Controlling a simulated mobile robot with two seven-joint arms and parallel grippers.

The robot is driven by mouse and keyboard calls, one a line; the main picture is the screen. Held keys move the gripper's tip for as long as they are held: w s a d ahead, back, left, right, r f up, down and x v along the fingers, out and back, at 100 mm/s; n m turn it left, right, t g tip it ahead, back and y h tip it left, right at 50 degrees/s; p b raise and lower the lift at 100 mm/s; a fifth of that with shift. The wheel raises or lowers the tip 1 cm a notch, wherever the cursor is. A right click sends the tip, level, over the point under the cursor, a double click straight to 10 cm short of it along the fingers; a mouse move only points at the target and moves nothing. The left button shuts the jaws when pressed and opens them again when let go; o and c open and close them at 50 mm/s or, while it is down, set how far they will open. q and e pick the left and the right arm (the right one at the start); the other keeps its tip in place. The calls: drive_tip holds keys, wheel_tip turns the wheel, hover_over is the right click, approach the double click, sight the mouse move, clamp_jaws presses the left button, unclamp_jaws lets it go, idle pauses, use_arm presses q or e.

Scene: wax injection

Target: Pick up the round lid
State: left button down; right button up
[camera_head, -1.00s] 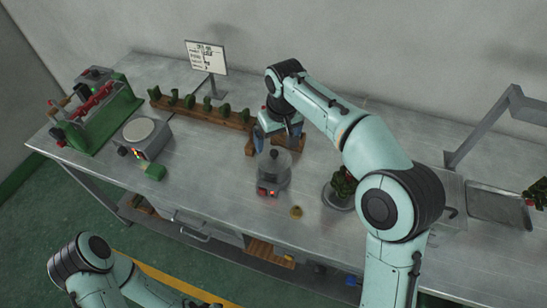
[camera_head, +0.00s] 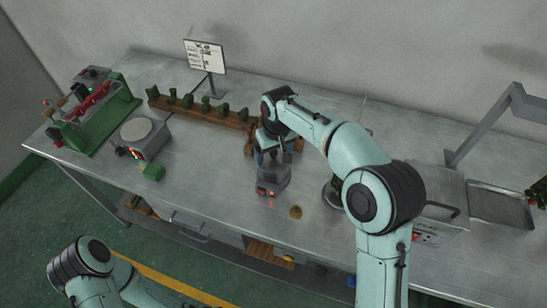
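The round lid (camera_head: 270,161) is on top of a small grey pot unit with red lights (camera_head: 271,182), near the middle of the bench. My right gripper (camera_head: 271,155) points down over the lid, with its fingers at the lid's top. The gripper and wrist hide most of the lid. I cannot tell whether the fingers touch it or have closed on it. Of my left arm only some links show at the bottom left; its gripper is out of view.
A wooden rack with green pieces (camera_head: 200,110) stands behind to the left. A round-plated device (camera_head: 137,130) and a green machine (camera_head: 95,115) are farther left. A small brass-coloured piece (camera_head: 296,212) lies in front of the pot. A metal tray (camera_head: 500,207) is at the right.

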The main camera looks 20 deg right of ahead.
drive_tip(key=shift+s+f, duration=0.1)
clamp_jaws()
